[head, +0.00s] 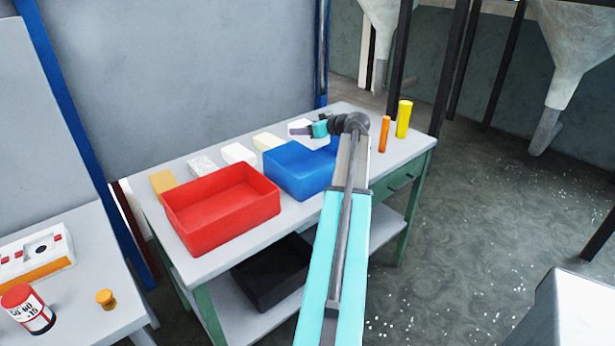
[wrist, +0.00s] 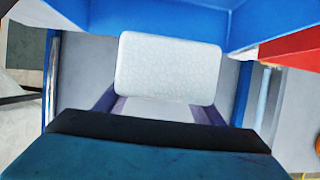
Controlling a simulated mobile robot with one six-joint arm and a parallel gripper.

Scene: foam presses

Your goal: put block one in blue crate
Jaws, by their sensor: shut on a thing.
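A white block (wrist: 168,68) with a faint speckled pattern sits between the two purple fingers of my gripper (wrist: 155,106) in the wrist view. The gripper is shut on it. In the head view, my gripper (head: 299,130) is behind the blue crate, with the white block (head: 301,123) at its fingers, partly hidden. I cannot tell whether the block touches the table. The blue crate (head: 297,180) stands on the grey table, its right end hidden by my arm. Its blue wall (wrist: 160,15) crosses the top of the wrist view. No block shows a number.
A red crate (head: 222,222) stands left of the blue crate. A row of blocks lies behind the crates: tan (head: 163,181), speckled white (head: 201,166), white (head: 239,153) and cream (head: 268,141). Orange (head: 384,134) and yellow (head: 403,119) cylinders stand at the right. A black bin (head: 272,272) is below.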

